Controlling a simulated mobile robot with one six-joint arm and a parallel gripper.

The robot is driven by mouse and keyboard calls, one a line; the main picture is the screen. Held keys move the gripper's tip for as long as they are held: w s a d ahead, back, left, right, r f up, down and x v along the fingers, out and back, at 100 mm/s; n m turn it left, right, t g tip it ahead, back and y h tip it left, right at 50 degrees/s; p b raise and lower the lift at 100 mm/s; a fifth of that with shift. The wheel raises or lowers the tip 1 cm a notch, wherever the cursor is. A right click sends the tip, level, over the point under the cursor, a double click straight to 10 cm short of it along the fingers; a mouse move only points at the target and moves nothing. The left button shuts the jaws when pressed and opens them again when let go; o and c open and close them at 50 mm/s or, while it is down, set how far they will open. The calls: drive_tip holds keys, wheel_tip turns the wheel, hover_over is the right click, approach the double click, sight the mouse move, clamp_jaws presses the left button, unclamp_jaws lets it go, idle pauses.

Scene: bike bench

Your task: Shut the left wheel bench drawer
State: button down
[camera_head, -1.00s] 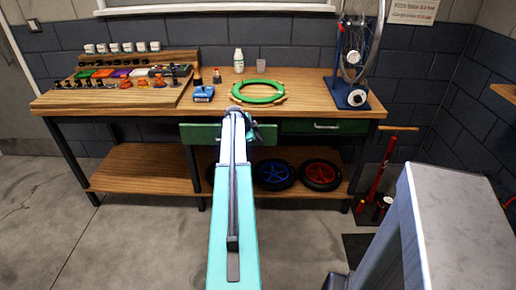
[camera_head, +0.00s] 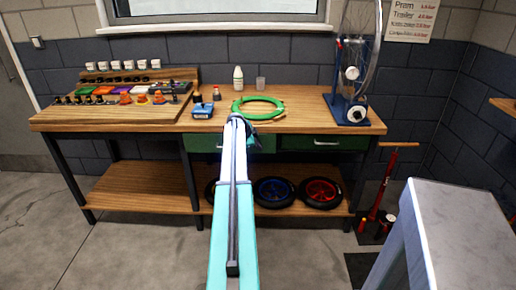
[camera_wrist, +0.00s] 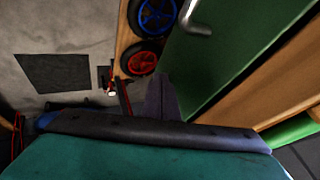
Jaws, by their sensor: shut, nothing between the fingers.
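The wheel bench (camera_head: 150,121) has two green drawers under its wooden top. The left drawer (camera_head: 203,143) has its front about level with the bench edge and looks shut or nearly shut; my arm hides its middle and handle. My gripper (camera_head: 246,130) is at the bench front before this drawer, its tips hard to make out. In the wrist view the dark fingers (camera_wrist: 161,90) are together and empty, close beside a green drawer front (camera_wrist: 225,50). Whether they touch it, I cannot tell.
The right drawer (camera_head: 300,142) is shut. A green ring (camera_head: 258,106), a blue tool (camera_head: 202,111) and a wheel stand (camera_head: 349,110) are on the bench. Wheels (camera_head: 320,191) lie on the lower shelf. A grey-topped stand (camera_head: 462,225) is at the near right.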

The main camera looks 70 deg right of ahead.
drive_tip(key=shift+a, duration=0.1)
drive_tip(key=w+a+r+b, duration=0.1)
drive_tip(key=a+r+b, duration=0.1)
drive_tip(key=a+r, duration=0.6)
drive_tip(key=shift+a, duration=0.6)
idle(0.3)
